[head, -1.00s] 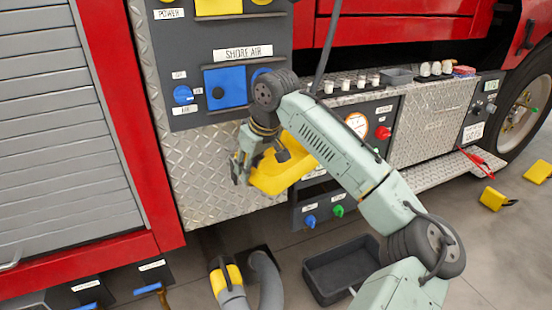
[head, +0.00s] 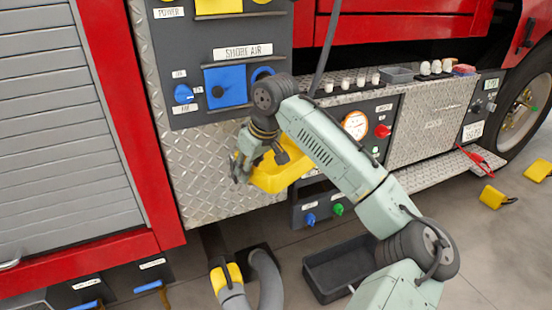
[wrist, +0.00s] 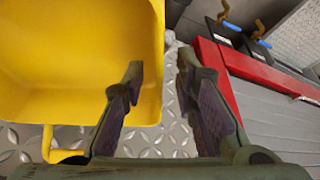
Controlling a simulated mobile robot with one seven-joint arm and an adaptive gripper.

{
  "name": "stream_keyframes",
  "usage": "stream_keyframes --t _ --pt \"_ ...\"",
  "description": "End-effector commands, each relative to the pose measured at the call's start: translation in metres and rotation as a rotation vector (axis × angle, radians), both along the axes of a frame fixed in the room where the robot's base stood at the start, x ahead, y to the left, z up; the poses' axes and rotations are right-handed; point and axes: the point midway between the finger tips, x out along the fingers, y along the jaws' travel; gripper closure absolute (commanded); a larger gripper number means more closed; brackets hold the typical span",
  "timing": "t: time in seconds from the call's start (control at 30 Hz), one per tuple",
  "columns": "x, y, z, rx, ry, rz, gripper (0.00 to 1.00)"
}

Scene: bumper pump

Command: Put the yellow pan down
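The yellow pan (head: 277,178) is in front of the lower edge of the diamond-plate panel in the head view, partly hidden by my wrist. It is tilted, and I see no support under it. My gripper (head: 242,170) is at its left side. In the wrist view the pan (wrist: 70,70) fills the upper left, with its hollow facing the camera. The fingers of my gripper (wrist: 160,75) stand on either side of the pan's right wall, one over the hollow and one outside. A narrow gap shows by the right finger, and the contact itself is unclear.
A black open bin (head: 335,268) stands on the floor below right. A grey hose (head: 266,280) with a yellow-collared end lies left of it. A ledge (head: 370,88) with white cups and a grey tray runs behind my arm. Yellow blocks (head: 492,197) lie on the floor at right.

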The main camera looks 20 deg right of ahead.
Motion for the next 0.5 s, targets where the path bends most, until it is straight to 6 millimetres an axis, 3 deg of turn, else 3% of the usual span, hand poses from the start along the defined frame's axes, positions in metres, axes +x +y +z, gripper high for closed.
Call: stream_keyframes --t 0.07,0.5 --pt "0.0 0.0 -0.0001 0.0 0.0 0.0 0.73" --pt "0.0 -0.0001 -0.0001 0.0 0.001 0.0 1.0"
